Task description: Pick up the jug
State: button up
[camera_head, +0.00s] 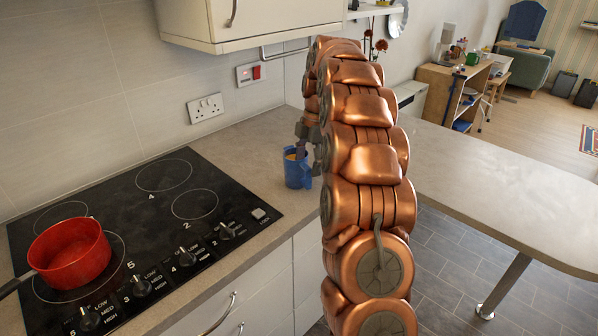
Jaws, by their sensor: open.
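The blue jug (296,174) stands upright on the grey counter, to the right of the hob. Its handle is on the right side, and a bit of yellow-orange shows at its rim. My gripper (302,149) is open and points down just above the jug's rim. My copper arm hides part of the gripper. I cannot tell whether a finger is inside the jug or touching it.
A red saucepan (70,254) sits on the black hob (150,215) at the left. A cream wall cabinet (247,22) hangs above. The counter (480,178) to the right of my arm is clear. The tiled wall (110,75) is behind.

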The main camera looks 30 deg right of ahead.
aim_at(304, 183)
jog(key=shift+s+a+f+p, duration=0.1)
jog(key=shift+a+f+p, duration=0.2)
jog(key=shift+f, duration=0.2)
jog(key=shift+s+a+f+p, duration=0.15)
jog(key=shift+f+p, duration=0.1)
jog(key=shift+f, duration=0.25)
jog(key=shift+w+a+f+p, duration=0.15)
jog(key=shift+f+p, duration=0.1)
jog(key=shift+f, duration=0.55)
jog(key=shift+s+a+f+p, duration=0.1)
jog(key=shift+a+f+p, duration=0.1)
jog(key=shift+f, duration=0.55)
jog(key=shift+c, duration=0.3)
grip_shut()
